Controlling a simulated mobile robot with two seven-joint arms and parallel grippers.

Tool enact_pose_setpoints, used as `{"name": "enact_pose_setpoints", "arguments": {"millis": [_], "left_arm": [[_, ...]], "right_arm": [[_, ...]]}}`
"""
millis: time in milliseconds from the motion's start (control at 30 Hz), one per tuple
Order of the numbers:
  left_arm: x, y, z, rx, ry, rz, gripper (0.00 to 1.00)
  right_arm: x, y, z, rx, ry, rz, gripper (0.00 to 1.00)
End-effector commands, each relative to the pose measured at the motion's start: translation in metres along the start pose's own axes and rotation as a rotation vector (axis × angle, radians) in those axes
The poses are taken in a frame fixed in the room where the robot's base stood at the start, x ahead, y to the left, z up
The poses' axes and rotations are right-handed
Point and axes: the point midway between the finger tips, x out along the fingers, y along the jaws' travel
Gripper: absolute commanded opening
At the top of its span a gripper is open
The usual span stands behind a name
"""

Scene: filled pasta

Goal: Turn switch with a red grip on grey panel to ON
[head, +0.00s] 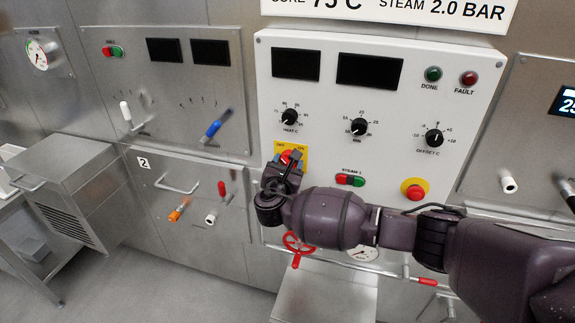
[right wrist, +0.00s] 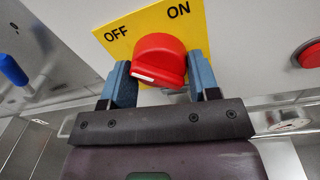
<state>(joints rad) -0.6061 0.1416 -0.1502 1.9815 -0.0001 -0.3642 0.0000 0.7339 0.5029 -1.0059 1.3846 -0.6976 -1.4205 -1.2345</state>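The switch has a red grip (right wrist: 160,60) on a yellow plate (right wrist: 125,31) marked OFF at left and ON at right. It sits on the light grey panel (head: 320,105). A white mark shows on the grip's lower left end in the right wrist view, on the OFF side. My right gripper (right wrist: 162,82) has one finger on each side of the grip, and the grip fills the gap between them. In the head view my right gripper (head: 290,163) covers the lower part of the yellow plate (head: 279,150). My left gripper is out of view.
Right of the switch are red and green buttons (head: 350,180) and a red stop button on yellow (head: 414,189). Black dials (head: 359,127) sit above. A red valve wheel (head: 298,244) is below. Blue (head: 213,129) and white levers stick out at left.

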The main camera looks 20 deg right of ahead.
Motion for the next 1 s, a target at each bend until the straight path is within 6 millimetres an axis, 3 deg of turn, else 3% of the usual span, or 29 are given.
{"name": "enact_pose_setpoints", "arguments": {"millis": [33,133,567,1000], "left_arm": [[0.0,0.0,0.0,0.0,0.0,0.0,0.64],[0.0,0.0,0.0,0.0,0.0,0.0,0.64],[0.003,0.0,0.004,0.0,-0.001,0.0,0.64],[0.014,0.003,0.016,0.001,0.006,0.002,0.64]], "right_arm": [[0.0,0.0,0.0,0.0,0.0,-0.001,0.46],[0.0,-0.001,0.0,0.0,0.001,-0.001,0.32],[-0.001,0.0,-0.004,0.106,-0.002,0.001,0.32],[-0.002,0.001,-0.006,0.49,-0.024,0.004,0.32]]}}
